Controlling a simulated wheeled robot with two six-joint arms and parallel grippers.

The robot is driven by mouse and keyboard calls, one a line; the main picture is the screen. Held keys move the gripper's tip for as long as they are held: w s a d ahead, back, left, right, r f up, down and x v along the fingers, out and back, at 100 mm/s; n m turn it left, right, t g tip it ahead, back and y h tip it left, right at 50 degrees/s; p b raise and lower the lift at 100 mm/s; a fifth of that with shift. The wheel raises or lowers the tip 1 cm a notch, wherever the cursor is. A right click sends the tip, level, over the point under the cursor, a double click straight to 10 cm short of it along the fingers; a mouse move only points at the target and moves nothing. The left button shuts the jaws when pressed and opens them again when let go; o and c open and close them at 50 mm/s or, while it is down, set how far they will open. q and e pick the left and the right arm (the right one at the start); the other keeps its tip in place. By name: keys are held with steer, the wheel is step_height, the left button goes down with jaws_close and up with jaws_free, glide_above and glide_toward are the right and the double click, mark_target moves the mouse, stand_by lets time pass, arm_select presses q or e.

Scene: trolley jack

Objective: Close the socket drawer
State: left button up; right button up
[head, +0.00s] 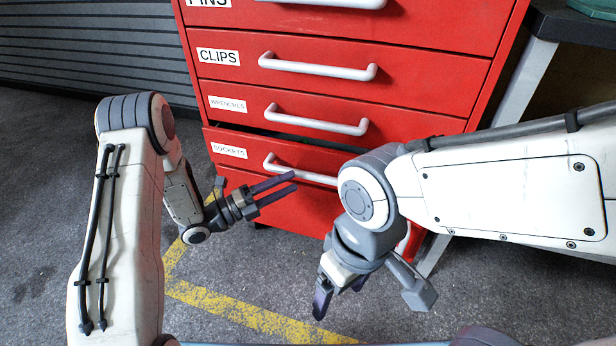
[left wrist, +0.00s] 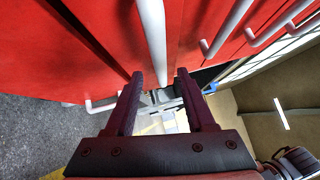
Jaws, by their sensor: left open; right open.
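The socket drawer (head: 232,165), labelled SOCKETS, is in the red cabinet, below the WRENCHES drawer. It stands slightly out, with a dark gap along its top edge. Its white bar handle (head: 285,170) is partly hidden behind my right arm. My left gripper (head: 295,181) is open in front of this drawer, its fingers pointing right near the handle. In the left wrist view, a white handle (left wrist: 152,40), apparently the same one, ends near the open fingertips; contact cannot be told. My right gripper (head: 338,298) is open, low in front of the cabinet and pointing down.
The WRENCHES drawer (head: 235,105) and CLIPS drawer (head: 222,72) above look shut, and their handles stick out. A workbench leg (head: 515,90) stands right of the cabinet. A yellow floor line (head: 225,312) crosses the grey floor, which is clear at left.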

mark_target(307, 175)
arm_select(q)
steer(key=b+x, duration=0.1)
steer(key=x, duration=0.4)
steer(key=shift+w+d+r, duration=0.1)
steer(key=shift+w+d, duration=0.05)
steer(key=shift+d, duration=0.25)
jaws_close()
stand_by(1.0)
